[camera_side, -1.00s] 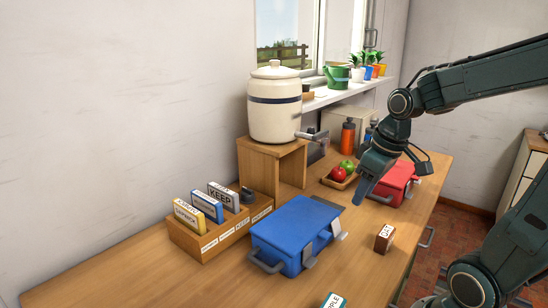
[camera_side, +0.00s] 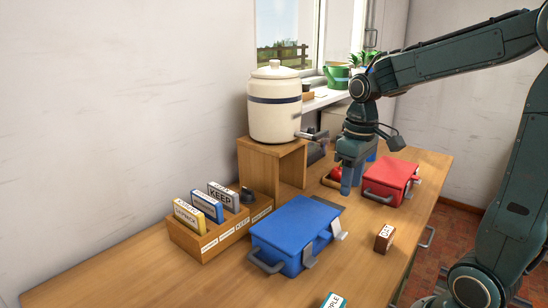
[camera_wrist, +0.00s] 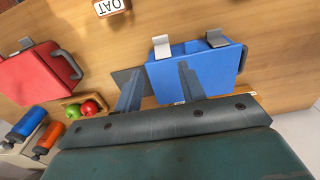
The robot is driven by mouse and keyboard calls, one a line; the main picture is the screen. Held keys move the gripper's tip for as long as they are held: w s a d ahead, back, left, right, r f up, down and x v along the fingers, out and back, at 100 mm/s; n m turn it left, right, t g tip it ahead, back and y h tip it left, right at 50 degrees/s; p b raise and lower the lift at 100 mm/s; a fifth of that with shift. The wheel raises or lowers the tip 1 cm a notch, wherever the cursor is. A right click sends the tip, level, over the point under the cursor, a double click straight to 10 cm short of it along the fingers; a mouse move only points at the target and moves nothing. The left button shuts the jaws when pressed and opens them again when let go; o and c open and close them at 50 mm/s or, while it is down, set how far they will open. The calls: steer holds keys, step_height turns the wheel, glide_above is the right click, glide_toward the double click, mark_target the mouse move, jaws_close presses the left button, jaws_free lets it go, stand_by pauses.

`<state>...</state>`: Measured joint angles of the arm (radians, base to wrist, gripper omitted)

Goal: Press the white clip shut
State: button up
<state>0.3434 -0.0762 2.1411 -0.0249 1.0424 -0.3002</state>
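A closed blue box (camera_side: 295,228) lies on the wooden table, with two clips on its right side. The whiter clip (camera_side: 341,230) is at the far end and sticks out from the box; a greyer clip (camera_side: 310,255) is at the near end. In the wrist view the white clip (camera_wrist: 162,47) is on the blue box (camera_wrist: 200,65), left of the grey clip (camera_wrist: 217,39). My gripper (camera_side: 347,186) points down above the table, beyond the blue box and apart from it. Its two fingers (camera_wrist: 158,82) are spread with nothing between them.
A red box (camera_side: 393,181) with a handle stands right of my gripper. A brown labelled block (camera_side: 384,238) is near the table's right edge. A wooden card holder (camera_side: 222,232) and a shelf with a crock (camera_side: 274,105) are on the left. Fruit (camera_wrist: 85,108) sits in a tray.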

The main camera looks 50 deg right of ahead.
mark_target(342, 235)
steer(key=shift+w, duration=0.35)
steer(key=shift+f, duration=0.15)
step_height(342, 235, down, 14)
steer(key=shift+r, duration=0.25)
stand_by(0.4)
steer(key=shift+c, duration=0.4)
steer(key=c, duration=0.6)
